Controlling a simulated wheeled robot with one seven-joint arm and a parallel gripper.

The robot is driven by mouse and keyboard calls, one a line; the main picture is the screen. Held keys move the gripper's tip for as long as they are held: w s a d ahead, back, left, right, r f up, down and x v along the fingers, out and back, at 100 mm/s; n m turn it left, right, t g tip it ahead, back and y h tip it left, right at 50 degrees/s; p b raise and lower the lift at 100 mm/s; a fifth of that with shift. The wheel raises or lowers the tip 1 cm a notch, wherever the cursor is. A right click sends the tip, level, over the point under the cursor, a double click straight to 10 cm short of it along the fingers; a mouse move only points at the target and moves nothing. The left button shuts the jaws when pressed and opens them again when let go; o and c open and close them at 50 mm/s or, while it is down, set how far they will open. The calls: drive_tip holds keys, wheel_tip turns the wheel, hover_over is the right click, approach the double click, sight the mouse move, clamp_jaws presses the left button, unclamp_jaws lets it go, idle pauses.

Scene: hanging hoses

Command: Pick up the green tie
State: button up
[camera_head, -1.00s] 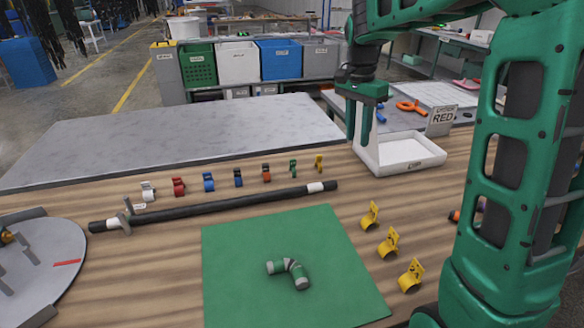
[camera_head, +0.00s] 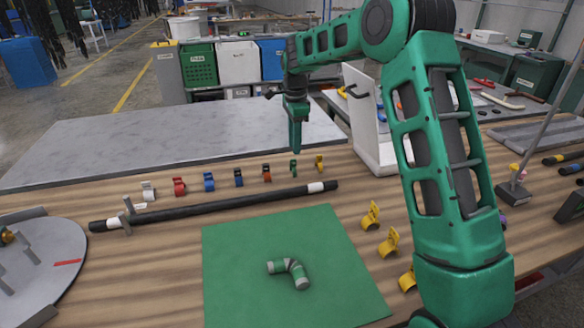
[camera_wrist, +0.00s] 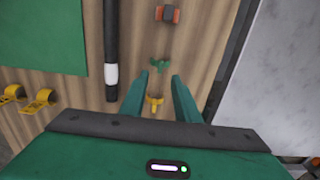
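The small green tie (camera_head: 294,169) stands on the wooden table in a row of coloured ties, between an orange-red one and a yellow one. My gripper (camera_head: 296,149) points down just above and behind it in the head view. In the wrist view, the green tie (camera_wrist: 159,64) lies just beyond the gap between the fingertips of my gripper (camera_wrist: 159,79). The fingers are apart, with nothing held between them.
A yellow tie (camera_head: 319,163) and an orange-red tie (camera_head: 267,173) flank the green one closely. A black hose (camera_head: 220,205) lies in front. A white tray-like piece (camera_head: 362,120) stands tilted up to the right. A green mat (camera_head: 250,250) holds a bent fitting (camera_head: 291,272).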

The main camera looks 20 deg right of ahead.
sight(293, 167)
drive_tip(key=shift+a+f, duration=0.2)
drive_tip(key=shift+f, duration=2.7)
clamp_jaws()
